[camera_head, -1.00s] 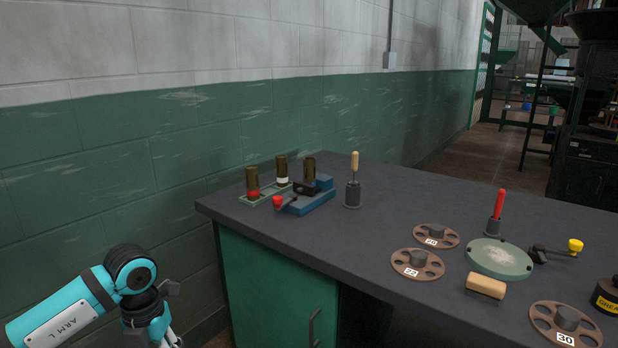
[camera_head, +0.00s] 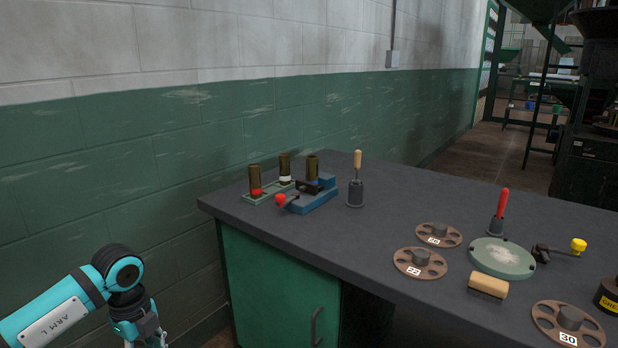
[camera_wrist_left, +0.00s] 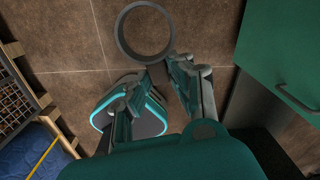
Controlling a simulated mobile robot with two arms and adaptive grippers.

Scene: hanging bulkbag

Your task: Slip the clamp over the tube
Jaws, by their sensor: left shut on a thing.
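A dark grey ring-shaped clamp (camera_wrist_left: 121,32) shows at the top middle of the left wrist view, its opening clear with only floor seen through it. My left gripper (camera_wrist_left: 157,78) is shut on the short stem below the ring, so the ring stands out beyond the fingertips. In the head view my left gripper (camera_head: 142,330) is at the bottom left, beside the bench and partly cut off by the frame edge; the clamp is not seen there. I cannot make out the tube in either view. My right gripper is in neither view.
A dark-topped bench (camera_head: 370,235) with a green cabinet (camera_head: 275,285) stands to the right of my left arm. It carries flanged discs, a brush (camera_head: 488,286) and small tools. The block wall (camera_head: 120,160) is behind. A wooden crate (camera_wrist_left: 22,75) and blue material (camera_wrist_left: 30,158) lie at left.

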